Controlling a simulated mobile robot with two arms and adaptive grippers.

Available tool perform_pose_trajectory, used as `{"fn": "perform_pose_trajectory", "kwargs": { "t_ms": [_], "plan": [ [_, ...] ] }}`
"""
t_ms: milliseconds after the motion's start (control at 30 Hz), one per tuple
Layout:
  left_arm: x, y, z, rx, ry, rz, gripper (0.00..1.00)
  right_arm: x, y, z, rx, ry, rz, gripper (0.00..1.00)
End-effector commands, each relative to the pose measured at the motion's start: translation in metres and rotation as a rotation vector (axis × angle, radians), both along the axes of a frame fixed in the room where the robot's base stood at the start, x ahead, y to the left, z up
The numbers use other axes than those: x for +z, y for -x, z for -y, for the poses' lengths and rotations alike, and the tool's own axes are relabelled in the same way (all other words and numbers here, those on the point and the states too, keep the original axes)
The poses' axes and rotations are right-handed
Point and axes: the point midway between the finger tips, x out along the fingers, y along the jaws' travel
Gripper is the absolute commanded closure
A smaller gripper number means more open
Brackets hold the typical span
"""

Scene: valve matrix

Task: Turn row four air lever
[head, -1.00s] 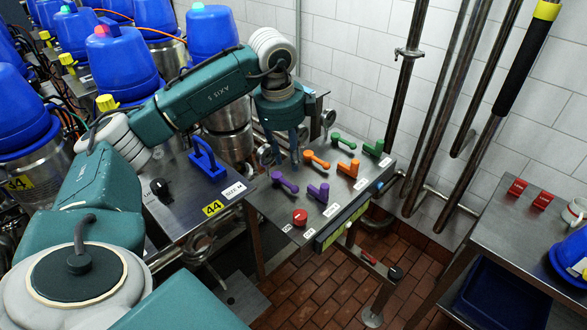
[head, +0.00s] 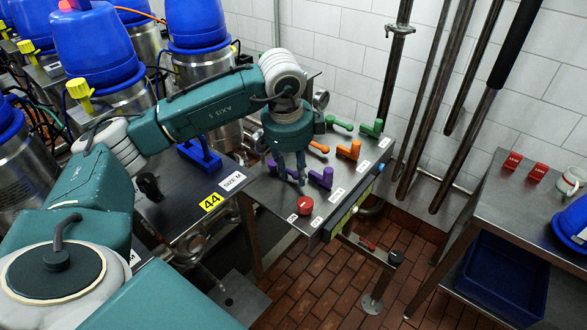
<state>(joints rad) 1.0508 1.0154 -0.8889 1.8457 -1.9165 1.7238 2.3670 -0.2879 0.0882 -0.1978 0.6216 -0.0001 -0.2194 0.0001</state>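A steel panel carries colored levers in rows. Two green levers (head: 372,129) are at the back, two orange levers (head: 349,151) in the middle and two purple levers (head: 321,179) nearer. A red round knob (head: 305,205) is at the front. I cannot read which label marks row four or air. My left gripper (head: 292,180) points down over the left purple lever (head: 272,167) and partly hides it. Its two fingers show, but I cannot tell whether they touch or grip the lever. My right gripper is not in view.
A panel marked 44 (head: 211,201) with a blue handle (head: 200,156) and black knob (head: 149,186) adjoins on the left. Blue-topped steel vessels (head: 94,45) stand behind. Vertical pipes (head: 398,70) line the wall. A steel table (head: 490,211) is at right.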

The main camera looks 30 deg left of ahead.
Motion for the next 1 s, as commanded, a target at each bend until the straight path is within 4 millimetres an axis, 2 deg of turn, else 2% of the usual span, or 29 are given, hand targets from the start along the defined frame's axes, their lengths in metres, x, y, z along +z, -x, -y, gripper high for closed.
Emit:
{"fn": "perform_pose_trajectory", "kwargs": {
  "t_ms": [33,133,200,333,533,767,800,833,1000],
  "plan": [
    [0.0,0.0,0.0,0.0,0.0,0.0,0.82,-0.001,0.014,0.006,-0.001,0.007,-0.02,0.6],
    [0.0,0.0,0.0,0.0,0.0,-0.001,1.0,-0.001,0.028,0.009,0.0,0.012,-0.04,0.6],
    [0.0,0.0,0.0,0.0,0.0,-0.001,1.0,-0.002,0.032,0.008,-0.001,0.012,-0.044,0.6],
    [-0.001,-0.001,0.0,0.01,0.0,-0.001,1.0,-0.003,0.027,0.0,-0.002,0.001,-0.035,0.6],
    [-0.001,-0.01,0.001,0.126,0.0,0.002,1.0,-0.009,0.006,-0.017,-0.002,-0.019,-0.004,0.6],
    [0.001,-0.011,0.0,0.132,0.0,0.005,1.0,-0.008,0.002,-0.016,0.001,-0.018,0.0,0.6],
    [0.001,-0.011,0.0,0.132,0.0,0.005,0.77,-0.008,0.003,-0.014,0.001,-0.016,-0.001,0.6],
    [0.001,-0.011,0.0,0.131,0.0,0.005,0.72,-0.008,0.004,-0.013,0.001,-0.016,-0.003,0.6],
    [0.001,-0.01,0.0,0.132,0.0,0.003,0.7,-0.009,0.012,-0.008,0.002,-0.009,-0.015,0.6]
  ]
}}
